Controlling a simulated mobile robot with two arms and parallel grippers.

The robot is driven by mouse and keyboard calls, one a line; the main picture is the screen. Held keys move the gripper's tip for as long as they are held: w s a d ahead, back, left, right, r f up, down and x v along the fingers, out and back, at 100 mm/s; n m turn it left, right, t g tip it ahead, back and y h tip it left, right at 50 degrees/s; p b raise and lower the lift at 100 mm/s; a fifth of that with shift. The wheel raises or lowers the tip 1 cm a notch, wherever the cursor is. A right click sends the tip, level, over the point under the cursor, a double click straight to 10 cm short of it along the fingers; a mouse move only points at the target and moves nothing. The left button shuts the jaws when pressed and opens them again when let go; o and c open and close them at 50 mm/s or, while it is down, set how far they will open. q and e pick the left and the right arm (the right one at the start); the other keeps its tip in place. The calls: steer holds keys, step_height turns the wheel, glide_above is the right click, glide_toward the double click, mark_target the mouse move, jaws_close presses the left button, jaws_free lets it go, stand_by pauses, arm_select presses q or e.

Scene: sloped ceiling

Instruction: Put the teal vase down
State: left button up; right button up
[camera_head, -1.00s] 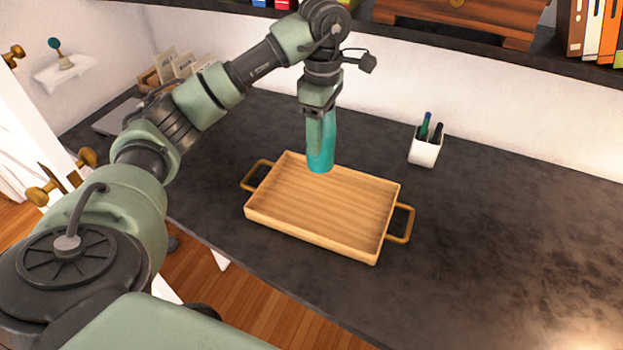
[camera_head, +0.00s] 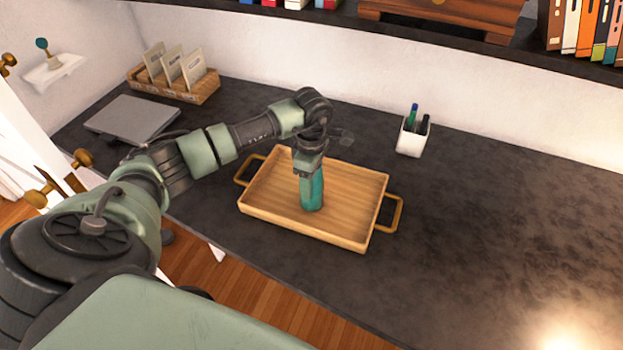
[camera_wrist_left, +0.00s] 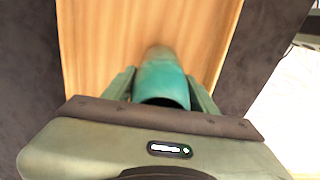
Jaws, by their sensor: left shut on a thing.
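The teal vase (camera_head: 313,192) is upright over the middle of the wooden tray (camera_head: 268,207) in the head view. Its base looks at or very near the tray floor; I cannot tell if it touches. My left gripper (camera_head: 308,178) is shut on the vase from above. In the left wrist view the vase (camera_wrist_left: 162,82) sits between the two fingers of the left gripper (camera_wrist_left: 161,88), with the tray's wood (camera_wrist_left: 100,35) behind it. My right gripper is not in view.
A white pen cup (camera_head: 412,137) stands behind the tray's right side. A closed grey laptop (camera_head: 132,118) and a wooden card holder (camera_head: 200,91) are at the back left. The dark desk (camera_head: 470,230) is clear on the right. A shelf (camera_head: 480,50) overhangs the back.

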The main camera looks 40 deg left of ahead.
arm_select(q)
steer(key=shift+f+b, duration=0.2)
steer(key=shift+b, duration=0.1)
steer(key=o, duration=1.6)
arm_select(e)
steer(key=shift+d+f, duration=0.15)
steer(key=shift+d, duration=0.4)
arm_select(q)
steer(key=shift+r, duration=0.1)
steer(key=shift+r+p, duration=0.2)
steer(key=shift+p, duration=0.15)
steer(key=shift+w+r+b, duration=0.1)
steer(key=shift+r+b, duration=0.2)
steer(key=shift+b, duration=0.05)
step_height(320, 180, up, 11)
steer(key=b, duration=0.3)
steer(key=shift+r, duration=0.15)
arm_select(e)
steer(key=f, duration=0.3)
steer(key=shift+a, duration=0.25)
